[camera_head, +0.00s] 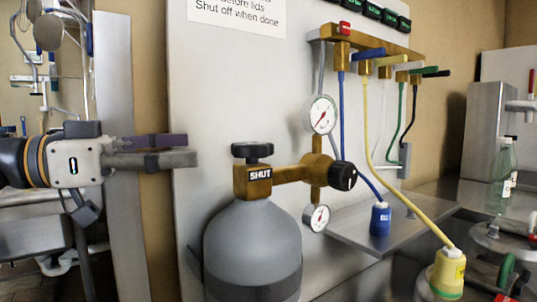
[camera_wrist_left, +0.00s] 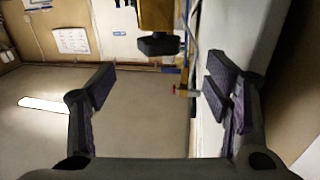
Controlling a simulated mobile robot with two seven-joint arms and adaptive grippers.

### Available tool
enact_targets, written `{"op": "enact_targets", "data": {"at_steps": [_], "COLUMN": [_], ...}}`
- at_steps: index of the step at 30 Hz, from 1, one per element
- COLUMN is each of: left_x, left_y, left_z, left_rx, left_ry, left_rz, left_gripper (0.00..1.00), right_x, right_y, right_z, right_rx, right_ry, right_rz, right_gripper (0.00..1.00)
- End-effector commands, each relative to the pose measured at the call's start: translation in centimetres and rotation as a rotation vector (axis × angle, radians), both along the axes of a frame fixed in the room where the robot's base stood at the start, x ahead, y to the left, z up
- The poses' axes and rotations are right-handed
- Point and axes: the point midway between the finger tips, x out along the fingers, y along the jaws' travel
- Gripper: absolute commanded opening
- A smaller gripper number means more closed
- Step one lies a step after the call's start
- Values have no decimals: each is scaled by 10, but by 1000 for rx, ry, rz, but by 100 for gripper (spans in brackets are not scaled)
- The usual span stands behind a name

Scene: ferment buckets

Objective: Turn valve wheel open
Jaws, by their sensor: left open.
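The black valve wheel (camera_head: 252,152) sits on top of a brass valve body (camera_head: 255,181) on the grey gas cylinder (camera_head: 253,245). A label on the brass reads SHUT. My left gripper (camera_head: 190,149) is left of the wheel at about its height in the picture, apart from it. In the left wrist view the two dark fingers (camera_wrist_left: 160,88) stand wide apart with nothing between them. A black knob (camera_wrist_left: 159,45) on a brass body shows beyond them at the top; it looks like the wheel. My right gripper is not in view.
A second black knob (camera_head: 342,176) and two gauges, upper (camera_head: 320,114) and lower (camera_head: 317,218), are right of the wheel. A brass manifold (camera_head: 375,45) with coloured levers and hoses hangs above. A blue cap (camera_head: 380,218) stands on a metal shelf. A glass bottle (camera_head: 502,178) is far right.

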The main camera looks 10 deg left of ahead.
Motion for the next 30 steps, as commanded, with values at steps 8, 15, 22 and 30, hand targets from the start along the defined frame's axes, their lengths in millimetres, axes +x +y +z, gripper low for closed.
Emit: {"op": "enact_targets", "data": {"at_steps": [8,15,22,30], "left_x": [39,57,59,59], "left_y": [-60,-86,-88,-88], "left_z": [2,1,0,0], "left_rx": [0,0,-2,-2], "left_ry": [1,2,2,2], "left_rz": [-4,-2,0,-1], "left_gripper": [71,71,71,22], "right_x": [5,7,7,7], "right_y": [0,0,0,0], "right_z": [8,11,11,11], "right_rx": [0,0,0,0], "right_ry": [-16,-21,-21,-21], "right_rz": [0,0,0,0], "right_gripper": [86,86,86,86]}}
